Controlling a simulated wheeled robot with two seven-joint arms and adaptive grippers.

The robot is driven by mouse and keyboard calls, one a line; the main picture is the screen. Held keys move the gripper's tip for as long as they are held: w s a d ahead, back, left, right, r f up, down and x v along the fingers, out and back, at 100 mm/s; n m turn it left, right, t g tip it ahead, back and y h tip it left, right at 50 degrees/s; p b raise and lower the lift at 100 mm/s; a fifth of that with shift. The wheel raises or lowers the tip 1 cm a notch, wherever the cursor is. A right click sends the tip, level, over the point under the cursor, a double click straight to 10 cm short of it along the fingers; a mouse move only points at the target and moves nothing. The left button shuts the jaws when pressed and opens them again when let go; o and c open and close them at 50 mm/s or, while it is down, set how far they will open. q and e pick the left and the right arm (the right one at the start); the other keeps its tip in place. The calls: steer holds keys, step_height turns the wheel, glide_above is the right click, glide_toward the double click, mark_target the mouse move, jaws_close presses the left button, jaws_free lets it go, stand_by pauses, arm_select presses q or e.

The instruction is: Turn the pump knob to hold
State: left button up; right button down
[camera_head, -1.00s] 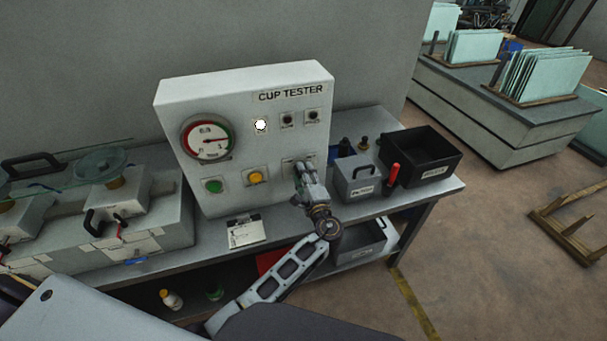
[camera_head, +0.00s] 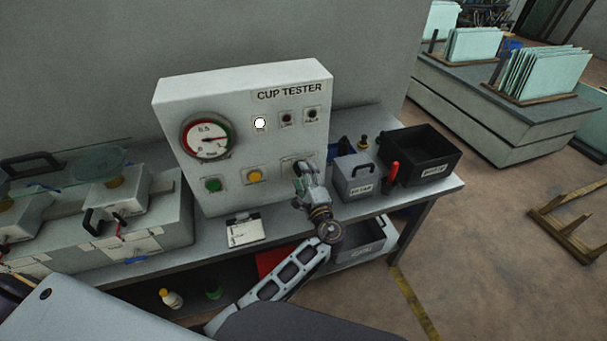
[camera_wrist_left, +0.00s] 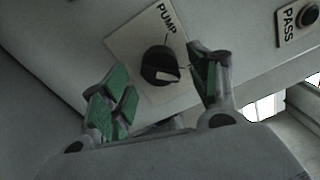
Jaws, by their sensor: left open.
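The pump knob (camera_wrist_left: 160,66) is a round black knob with a white pointer mark, on a pale plate labelled PUMP, in the left wrist view. Its pointer mark faces the lower right of that view. My left gripper (camera_wrist_left: 158,82) is open, with one green-padded finger on each side of the knob. I cannot tell whether either finger touches it. My right gripper is not in view.
The panel carries a gauge (camera_head: 207,137), a green button (camera_head: 213,185), a yellow button (camera_head: 254,175) and a lit white lamp (camera_head: 260,123). A grey box (camera_head: 357,182) and a black bin (camera_head: 422,160) stand to the right. A clipboard (camera_head: 245,232) lies in front.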

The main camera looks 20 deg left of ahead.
arm_select(q)
steer(key=v, duration=0.6)
steer(key=shift+s, duration=0.1)
stand_by(0.5)
